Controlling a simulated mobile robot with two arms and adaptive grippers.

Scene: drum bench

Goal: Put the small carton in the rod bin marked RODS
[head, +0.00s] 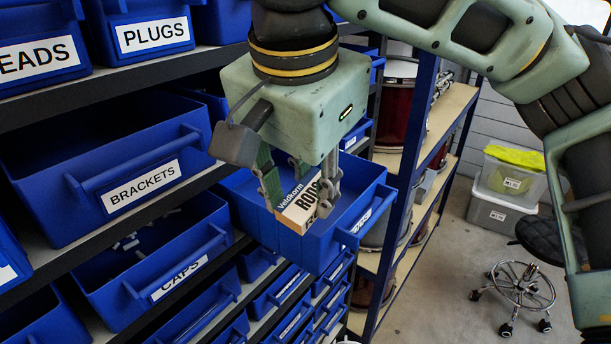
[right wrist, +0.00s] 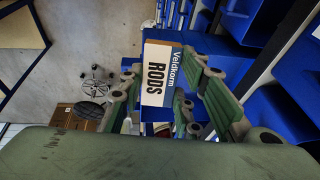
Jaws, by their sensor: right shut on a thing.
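The small carton (head: 299,205) is white, tan and dark blue and reads "Veldkorm RODS". It is between the fingers of my right gripper (head: 298,196), which is shut on it. In the head view the carton is over a pulled-out blue bin (head: 318,250), overlapping its opening and near wall. That bin's label (head: 361,221) is seen at a steep angle and I cannot read it fully. In the right wrist view the carton (right wrist: 160,74) shows its printed face between the green fingers. My left gripper is not in view.
Other blue bins marked BRACKETS (head: 142,186), CAPS (head: 180,278) and PLUGS (head: 153,35) fill the rack on the left. A blue rack post (head: 395,235) stands close to the right of the bin. A wheeled stool (head: 520,290) and stacked totes (head: 507,190) are on the floor.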

